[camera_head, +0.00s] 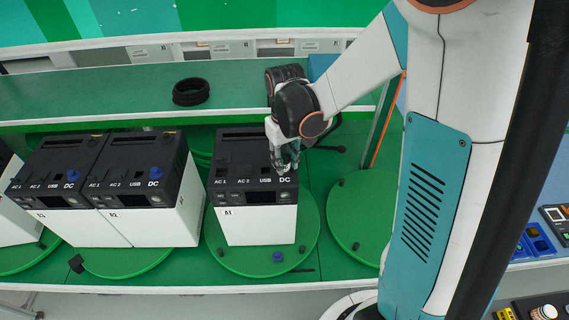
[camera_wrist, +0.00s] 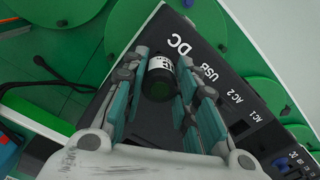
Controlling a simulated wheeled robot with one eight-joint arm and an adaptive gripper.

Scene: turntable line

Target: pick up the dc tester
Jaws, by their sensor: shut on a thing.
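The dc tester appears to be the small dark cylinder (camera_wrist: 160,78) with a white-marked band, seen between my fingers in the wrist view. My gripper (camera_wrist: 160,90) is shut on it, with teal-padded fingers on both sides. In the head view my gripper (camera_head: 284,166) points down at the DC end of the top panel of the black-and-white box B1 (camera_head: 258,222). The tester is mostly hidden there by the fingers. I cannot tell whether its lower end touches the panel.
Two similar boxes, one marked B2 (camera_head: 160,222), stand left on another green turntable (camera_head: 130,262), with blue knobs at their DC spots. A blue knob (camera_head: 278,256) lies on B1's turntable (camera_head: 238,262). A black ring (camera_head: 190,92) lies on the shelf behind. The right turntable (camera_head: 358,215) looks clear.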

